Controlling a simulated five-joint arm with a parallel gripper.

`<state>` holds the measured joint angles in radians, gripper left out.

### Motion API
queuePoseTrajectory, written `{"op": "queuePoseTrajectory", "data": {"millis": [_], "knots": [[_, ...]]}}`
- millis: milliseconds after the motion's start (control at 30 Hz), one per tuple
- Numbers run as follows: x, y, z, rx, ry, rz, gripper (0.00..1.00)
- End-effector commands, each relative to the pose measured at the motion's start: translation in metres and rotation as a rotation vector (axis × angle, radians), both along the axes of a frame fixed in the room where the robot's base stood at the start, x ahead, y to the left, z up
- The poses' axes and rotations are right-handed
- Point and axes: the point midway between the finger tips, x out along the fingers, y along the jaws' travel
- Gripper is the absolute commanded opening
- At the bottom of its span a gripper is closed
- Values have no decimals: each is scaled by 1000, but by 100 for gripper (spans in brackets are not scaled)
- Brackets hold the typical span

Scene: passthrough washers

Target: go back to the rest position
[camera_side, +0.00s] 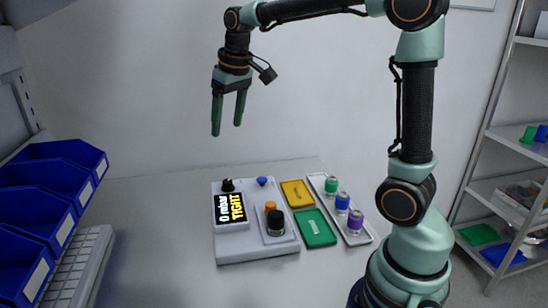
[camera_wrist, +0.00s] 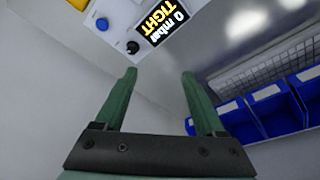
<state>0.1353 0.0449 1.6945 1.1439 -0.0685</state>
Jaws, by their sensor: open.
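My gripper (camera_side: 228,110) is open and empty, held high above the table in the side view, with its fingers pointing down. It also shows in the wrist view (camera_wrist: 160,80), with its two green fingers apart and nothing between them. The grey test device (camera_side: 257,249) stands on the table below, its screen (camera_side: 231,209) reading "0 mbar TIGHT". An orange and black part (camera_side: 274,219) sits in the device's dark holder. A blue knob (camera_side: 262,181) and a black knob (camera_side: 228,185) are on its top.
A yellow tray (camera_side: 297,193) and a green tray (camera_side: 315,228) lie right of the device. A white tray (camera_side: 358,238) holds green, blue and purple capped pieces. Blue bins (camera_side: 62,156) line the left side. A shelf (camera_side: 498,187) stands at right. The air around my gripper is clear.

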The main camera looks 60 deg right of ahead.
Motion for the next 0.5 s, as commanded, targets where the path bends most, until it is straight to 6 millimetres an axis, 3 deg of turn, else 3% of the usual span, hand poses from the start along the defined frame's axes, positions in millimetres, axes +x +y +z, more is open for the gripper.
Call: {"op": "queuePoseTrajectory", "data": {"millis": [200, 500], "knots": [[-55, 26, 5, -3, -89, 27, 72], [-120, 51, -18, 4, -195, 60, 72]]}}
